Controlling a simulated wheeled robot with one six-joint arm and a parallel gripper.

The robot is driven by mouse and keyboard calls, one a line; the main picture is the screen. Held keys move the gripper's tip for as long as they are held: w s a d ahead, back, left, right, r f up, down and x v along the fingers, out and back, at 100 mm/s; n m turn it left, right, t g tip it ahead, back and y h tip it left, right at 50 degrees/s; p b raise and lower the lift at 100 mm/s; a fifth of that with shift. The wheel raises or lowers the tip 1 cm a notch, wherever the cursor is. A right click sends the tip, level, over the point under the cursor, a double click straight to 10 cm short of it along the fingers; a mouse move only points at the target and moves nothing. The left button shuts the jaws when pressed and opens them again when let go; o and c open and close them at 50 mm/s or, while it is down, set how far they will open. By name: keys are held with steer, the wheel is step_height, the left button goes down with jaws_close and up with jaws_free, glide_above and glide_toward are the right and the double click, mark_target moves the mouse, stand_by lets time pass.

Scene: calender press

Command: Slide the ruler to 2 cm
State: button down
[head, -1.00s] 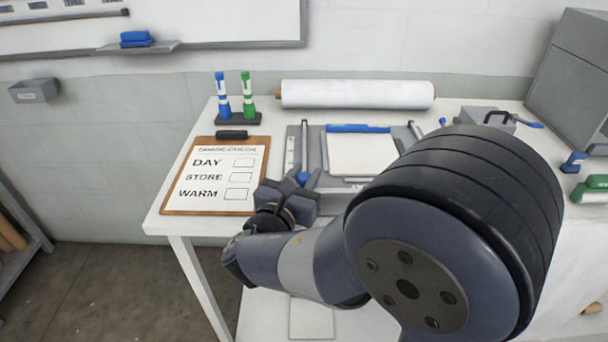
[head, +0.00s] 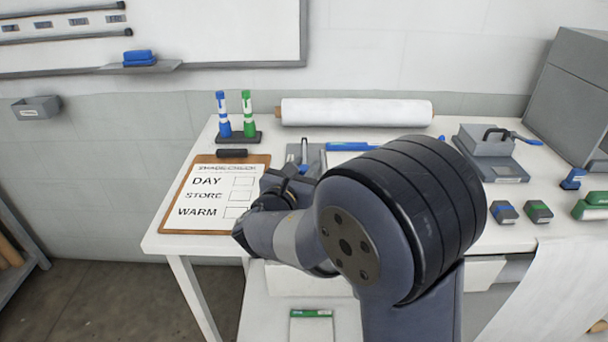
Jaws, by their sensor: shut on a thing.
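A grey press board (head: 334,154) lies on the white table, mostly hidden behind my arm. A narrow upright-looking rail (head: 304,152) shows at its left side, and a blue bar (head: 349,146) lies along its far edge. My gripper (head: 298,178) is over the left side of the board, just right of the clipboard. It is shut at the near end of the rail, on what I take to be the ruler's slide. The fingertips and the held part are small and partly covered, and the scale marks cannot be read.
A clipboard (head: 264,162) lies left of my gripper. Two markers in a dark stand (head: 238,138) and a white roll (head: 355,112) are at the back. A grey handled block (head: 487,146) and small coloured blocks (head: 538,211) are to the right.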

steer(key=c, duration=1.2)
jaws_free()
steer(key=shift+o, duration=0.2)
steer(key=v, duration=1.1)
steer(key=shift+w, duration=0.15)
